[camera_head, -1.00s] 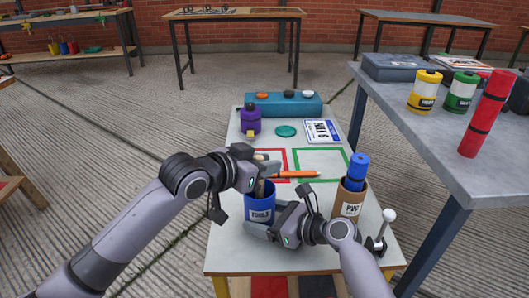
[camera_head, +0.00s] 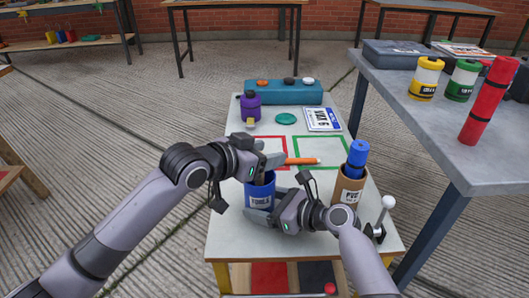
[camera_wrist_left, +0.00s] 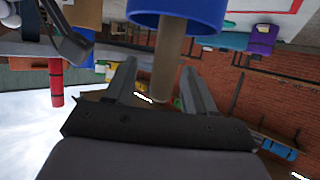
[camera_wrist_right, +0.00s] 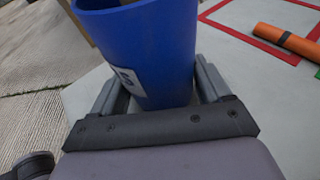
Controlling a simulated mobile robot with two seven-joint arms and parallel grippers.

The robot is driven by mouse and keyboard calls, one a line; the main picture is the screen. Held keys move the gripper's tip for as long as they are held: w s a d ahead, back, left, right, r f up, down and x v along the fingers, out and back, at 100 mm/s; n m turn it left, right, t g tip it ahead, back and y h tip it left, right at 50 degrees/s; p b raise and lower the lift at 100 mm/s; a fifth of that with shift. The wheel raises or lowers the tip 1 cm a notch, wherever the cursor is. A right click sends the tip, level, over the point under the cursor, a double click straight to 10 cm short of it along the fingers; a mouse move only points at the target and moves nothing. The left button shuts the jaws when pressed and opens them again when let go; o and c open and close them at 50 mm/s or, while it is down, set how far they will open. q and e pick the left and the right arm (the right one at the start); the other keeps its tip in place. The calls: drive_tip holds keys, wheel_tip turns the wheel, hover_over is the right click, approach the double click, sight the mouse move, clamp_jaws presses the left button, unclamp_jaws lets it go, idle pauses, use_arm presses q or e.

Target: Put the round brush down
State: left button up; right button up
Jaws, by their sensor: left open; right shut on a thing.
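The blue tools cup (camera_head: 259,190) stands at the near left of the small table. A brown cylindrical handle (camera_wrist_left: 168,55) sticks out of it in the left wrist view. If this is the round brush, its head is hidden inside the cup. My left gripper (camera_head: 272,162) is above the cup, open, with its fingers on either side of the handle. My right gripper (camera_head: 257,213) is low at the near side, shut on the cup, which shows between its fingers in the right wrist view (camera_wrist_right: 150,50).
An orange stick (camera_head: 303,161) lies across the red (camera_head: 285,140) and green (camera_head: 346,150) outlines. A brown cup (camera_head: 348,190) holding a blue roll (camera_head: 357,157) stands at right, near a white-knobbed lever (camera_head: 388,203). A purple bottle (camera_head: 251,106) and teal box (camera_head: 283,92) are at the back.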

use_arm(q)
drive_tip(key=s+a, duration=0.6)
drive_tip(key=shift+s+a, duration=0.25)
drive_tip(key=shift+a, duration=0.05)
idle(0.3)
use_arm(e)
drive_tip(key=o, duration=0.8)
drive_tip(key=shift+c, duration=0.2)
